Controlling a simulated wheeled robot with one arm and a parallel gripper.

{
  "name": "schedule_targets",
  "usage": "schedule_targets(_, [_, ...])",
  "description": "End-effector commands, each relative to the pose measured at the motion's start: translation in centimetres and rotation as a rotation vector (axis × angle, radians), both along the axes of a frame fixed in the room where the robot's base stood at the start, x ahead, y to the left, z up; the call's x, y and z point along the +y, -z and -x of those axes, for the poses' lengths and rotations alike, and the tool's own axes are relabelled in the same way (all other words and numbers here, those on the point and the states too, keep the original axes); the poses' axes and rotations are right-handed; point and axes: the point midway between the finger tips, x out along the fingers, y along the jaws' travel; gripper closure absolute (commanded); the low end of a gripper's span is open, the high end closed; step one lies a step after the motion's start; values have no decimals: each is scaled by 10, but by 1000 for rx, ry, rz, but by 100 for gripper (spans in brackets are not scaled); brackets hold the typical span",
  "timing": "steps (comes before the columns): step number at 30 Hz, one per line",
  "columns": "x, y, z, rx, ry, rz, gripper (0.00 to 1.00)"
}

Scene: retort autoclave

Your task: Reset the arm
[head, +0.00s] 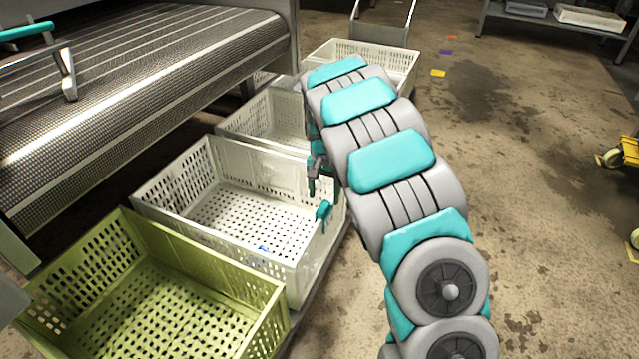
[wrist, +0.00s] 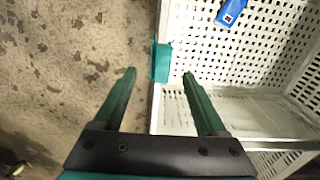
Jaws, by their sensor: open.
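My gripper (head: 316,183) hangs from my grey and teal arm over the right rim of the middle white crate (head: 215,139) in the head view. In the wrist view, the two green fingers of my gripper (wrist: 158,80) are spread apart with nothing between them. The left finger is over the floor and the right one over the white crate (wrist: 250,105). A teal tab (wrist: 160,62) is on the crate's rim, beyond the fingertips; it also shows in the head view (head: 323,213). Part of the gripper is hidden by my arm in the head view.
A small blue item (wrist: 232,12) lies in the white crate. A green crate (head: 262,284) stands in front, and more white crates (head: 372,53) stand behind. A mesh conveyor (head: 140,80) is at left. Open stained floor (head: 540,170) lies right, with a yellow cart (head: 631,150) at the edge.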

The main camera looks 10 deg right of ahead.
Motion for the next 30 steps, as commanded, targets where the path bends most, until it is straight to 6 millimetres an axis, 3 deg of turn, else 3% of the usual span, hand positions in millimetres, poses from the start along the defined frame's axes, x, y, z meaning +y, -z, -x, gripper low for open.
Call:
schedule_targets(7, [-2, -6, 5, 0, -4, 4, 26])
schedule_targets(11, [-9, -32, 24, 1, -18, 17, 26])
schedule_targets(21, [-25, -112, 127, 41, -109, 37, 26])
schedule_targets(30, [-21, -158, 231, 76, -234, 15, 26])
